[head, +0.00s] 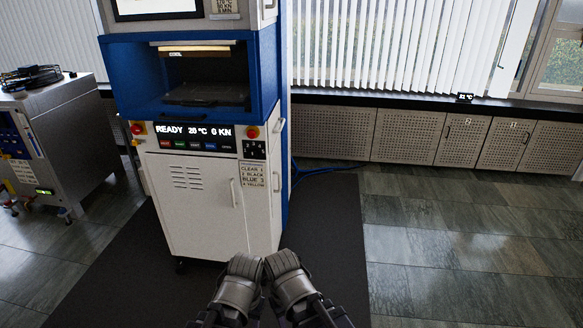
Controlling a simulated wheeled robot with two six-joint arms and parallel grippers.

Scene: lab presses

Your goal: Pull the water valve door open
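The lab press (188,90) is a blue and white machine at centre left. Its lower white cabinet has a front door (195,215) with louvre slots and a vertical handle (233,193) near its right edge; this door looks shut. A narrower side panel (262,215) carries another vertical handle (277,180). I cannot read which one is the water valve door. My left gripper (244,262) and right gripper (281,262) are side by side at the bottom centre, in front of the cabinet and apart from both handles. Their fingers are not clear enough to tell open from shut.
A grey steel unit (75,130) with hoses stands at the left. A control strip with red buttons (252,132) sits above the door. A dark mat (325,230) lies under the press. Tiled floor (450,250) is clear at right; low perforated cabinets (408,133) line the window wall.

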